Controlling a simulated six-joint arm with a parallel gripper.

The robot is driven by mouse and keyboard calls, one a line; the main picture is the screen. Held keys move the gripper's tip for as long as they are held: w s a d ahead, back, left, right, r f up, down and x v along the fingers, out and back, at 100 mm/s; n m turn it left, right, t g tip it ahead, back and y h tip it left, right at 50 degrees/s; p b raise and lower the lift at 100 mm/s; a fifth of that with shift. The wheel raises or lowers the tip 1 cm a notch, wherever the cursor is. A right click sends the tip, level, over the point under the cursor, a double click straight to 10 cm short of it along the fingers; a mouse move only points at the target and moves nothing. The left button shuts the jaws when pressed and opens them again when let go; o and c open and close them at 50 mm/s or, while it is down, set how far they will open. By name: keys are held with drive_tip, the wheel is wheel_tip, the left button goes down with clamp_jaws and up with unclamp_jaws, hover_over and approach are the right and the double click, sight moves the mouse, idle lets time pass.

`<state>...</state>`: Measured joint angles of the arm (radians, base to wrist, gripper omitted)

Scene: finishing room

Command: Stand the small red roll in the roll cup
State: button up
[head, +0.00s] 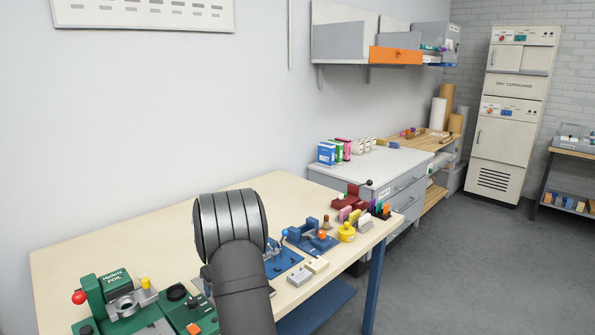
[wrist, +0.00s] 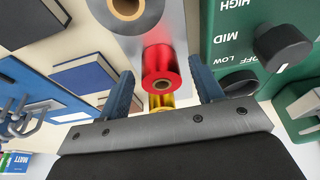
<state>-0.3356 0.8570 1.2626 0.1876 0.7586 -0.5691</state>
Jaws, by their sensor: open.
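In the wrist view, a shiny red roll (wrist: 160,58) with a tan core lies between and just beyond the fingertips of my gripper (wrist: 163,74). The two blue fingers are apart, one on each side of the red roll, and I see nothing gripped. Contact with the roll cannot be told. A gold roll (wrist: 162,101) shows closer to the palm, partly hidden by the gripper bar. A larger silver roll (wrist: 140,24) with a brown core is at the top. I cannot pick out the roll cup. In the head view, my arm hides the gripper and these rolls.
Blue fixtures (head: 312,238) and a yellow item (head: 346,232) stand to the right. Dark and blue books (wrist: 88,80) lie left. The table's back left (head: 110,241) is clear.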

drive_tip(key=c, duration=0.9)
drive_tip(key=shift+r, duration=3.75)
drive_tip(key=s+a, duration=0.2)
drive_tip(key=a, duration=1.1)
drive_tip(key=shift+s+d+x, duration=0.1)
drive_tip(key=shift+s+x, duration=0.05)
drive_tip(key=shift+x, duration=0.75)
drive_tip(key=shift+s+d+x, duration=0.15)
drive_tip(key=shift+x, duration=0.7)
drive_tip(key=shift+s+d+x, duration=0.1)
drive_tip(key=shift+s+x, duration=0.05)
drive_tip(key=shift+x, duration=0.75)
